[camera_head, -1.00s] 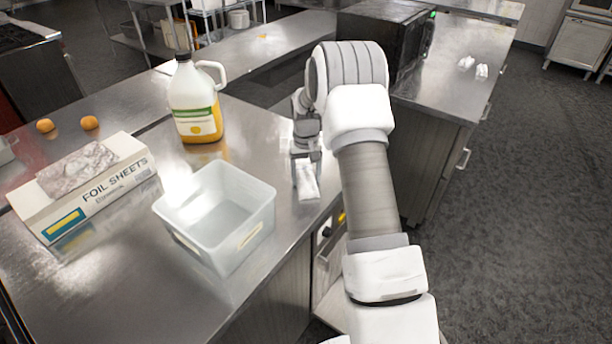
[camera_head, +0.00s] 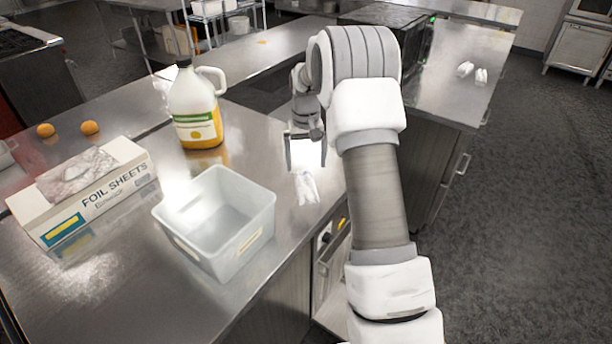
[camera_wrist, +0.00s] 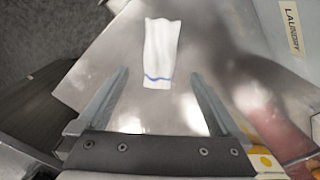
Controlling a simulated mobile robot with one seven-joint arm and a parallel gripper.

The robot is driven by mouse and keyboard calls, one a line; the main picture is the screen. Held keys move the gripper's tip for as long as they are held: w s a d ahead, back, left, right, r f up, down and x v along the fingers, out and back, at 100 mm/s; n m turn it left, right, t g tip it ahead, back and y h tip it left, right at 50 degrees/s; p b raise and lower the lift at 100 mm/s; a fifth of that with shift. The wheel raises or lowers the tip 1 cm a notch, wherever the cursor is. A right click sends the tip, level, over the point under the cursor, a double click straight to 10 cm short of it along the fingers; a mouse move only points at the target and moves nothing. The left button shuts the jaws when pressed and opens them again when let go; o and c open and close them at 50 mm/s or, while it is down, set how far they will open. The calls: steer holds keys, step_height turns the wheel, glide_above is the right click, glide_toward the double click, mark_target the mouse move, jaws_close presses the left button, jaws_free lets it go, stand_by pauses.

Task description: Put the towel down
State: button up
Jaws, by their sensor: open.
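The white towel (camera_head: 306,188) lies on the steel counter, right of the clear plastic bin and near the counter's right edge. In the wrist view the towel (camera_wrist: 161,52) is a folded strip with a blue stripe near its close end, lying flat. My gripper (camera_head: 306,166) is open and empty, raised above the counter just behind the towel. In the wrist view the two fingers of my gripper (camera_wrist: 158,75) stand wide apart, and the towel is beyond them, apart from both.
The clear bin (camera_head: 176,232) carries a label reading LAUNDRY (camera_wrist: 291,28) in the wrist view. A jug (camera_head: 194,105) of yellow liquid and a foil sheets box (camera_head: 110,196) stand left. Two oranges (camera_head: 89,127) sit farther back. Two white items (camera_head: 465,69) lie on the right counter.

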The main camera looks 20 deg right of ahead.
step_height(320, 180, up, 5)
step_height(320, 180, up, 8)
steer(key=f+t, duration=0.1)
glide_above(306, 181)
steer(key=s+a, duration=0.3)
steer(key=s, duration=0.2)
steer(key=s+a+r+n+t, duration=0.15)
steer(key=s+a+r, duration=0.25)
steer(key=s+r, duration=0.4)
steer(key=s+a+t, duration=0.1)
steer(key=s+a, duration=0.1)
steer(key=s, duration=0.8)
steer(key=s+a+t, duration=0.2)
steer(key=s+a, duration=0.1)
steer(key=s, duration=0.8)
steer(key=shift+n, duration=0.45)
steer(key=shift+d, duration=0.15)
